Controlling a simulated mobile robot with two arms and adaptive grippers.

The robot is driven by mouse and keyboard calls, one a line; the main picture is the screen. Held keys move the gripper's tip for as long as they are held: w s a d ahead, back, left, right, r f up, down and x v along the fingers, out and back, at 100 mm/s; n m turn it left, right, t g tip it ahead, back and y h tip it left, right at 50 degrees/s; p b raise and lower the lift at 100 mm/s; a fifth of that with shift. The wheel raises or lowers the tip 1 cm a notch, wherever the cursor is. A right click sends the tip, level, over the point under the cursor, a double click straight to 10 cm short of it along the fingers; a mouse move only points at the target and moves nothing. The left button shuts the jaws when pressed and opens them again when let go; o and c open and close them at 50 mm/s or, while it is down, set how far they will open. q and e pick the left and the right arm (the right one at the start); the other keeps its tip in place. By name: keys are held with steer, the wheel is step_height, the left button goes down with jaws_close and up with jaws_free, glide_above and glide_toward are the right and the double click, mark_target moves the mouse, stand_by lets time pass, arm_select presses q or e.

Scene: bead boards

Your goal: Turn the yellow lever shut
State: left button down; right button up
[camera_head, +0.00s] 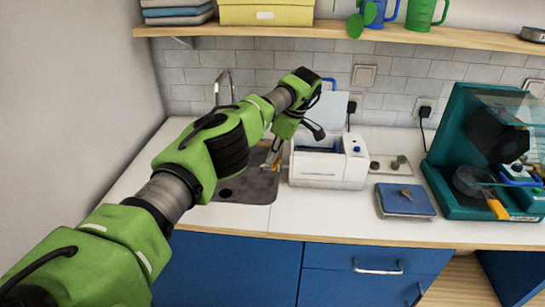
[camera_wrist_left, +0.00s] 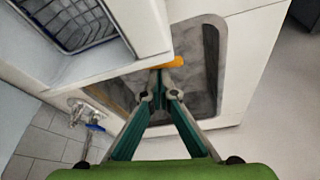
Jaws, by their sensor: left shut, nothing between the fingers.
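The yellow lever (camera_wrist_left: 174,62) shows in the left wrist view as a short yellow-orange piece at the side of the white box-shaped machine, over the sink. In the head view a small bit of it (camera_head: 276,166) shows at the machine's left side. My left gripper (camera_head: 268,164) points down there over the sink. In the left wrist view its fingers (camera_wrist_left: 158,78) come together with nothing between them, tips right by the lever. I cannot tell whether they touch it. The lever's base is hidden. My right gripper is not in view.
The white machine (camera_head: 324,170) stands right of the grey sink (camera_head: 250,188); its open top shows a wire basket (camera_wrist_left: 66,22). A tap (camera_head: 219,84) is behind the sink. A blue-topped scale (camera_head: 407,201) and a teal machine (camera_head: 447,163) stand farther right. A wooden shelf (camera_head: 440,40) runs above.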

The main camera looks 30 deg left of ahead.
arm_select(q)
steer(key=v, duration=0.7)
steer(key=shift+r, duration=0.2)
steer(key=shift+d, duration=0.15)
